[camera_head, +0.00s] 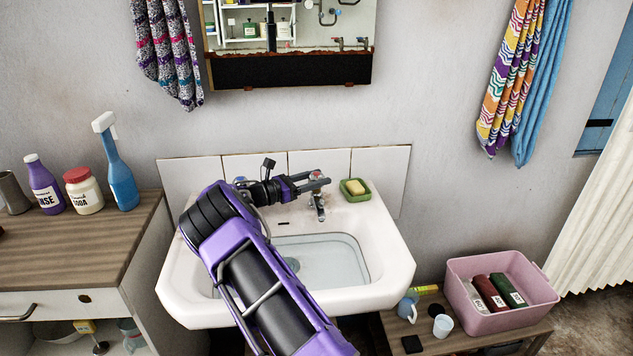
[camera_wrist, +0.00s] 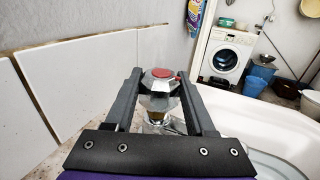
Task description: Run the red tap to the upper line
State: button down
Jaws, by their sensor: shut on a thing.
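The red tap's faceted metal handle with a red cap (camera_wrist: 160,74) stands between my gripper's two fingers in the wrist view. My gripper (camera_head: 316,180) is shut on this handle at the back of the white sink (camera_head: 393,245). The metal tap body and spout (camera_head: 318,206) show just below my gripper in the head view. Clear, pale water (camera_head: 335,262) appears to lie in the basin; my arm hides its left part. I cannot make out a level line clearly, nor whether water is running from the spout.
A green soap dish (camera_head: 355,196) with yellow soap sits on the sink's back right rim. White tiles (camera_wrist: 75,80) stand close behind the sink. Bottles, including a blue spray bottle (camera_head: 121,180), stand on the left cabinet. A pink crate (camera_head: 500,310) is on the low bench at right.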

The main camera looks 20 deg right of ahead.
dwell(0.4)
jog(key=shift+c, duration=1.2)
grip_release()
jog(key=s+a, duration=0.1)
jog(key=a, duration=1.6)
jog(key=shift+s+a+p, duration=0.15)
jog(key=shift+s+p, duration=0.25)
jog(key=shift+p, duration=0.05)
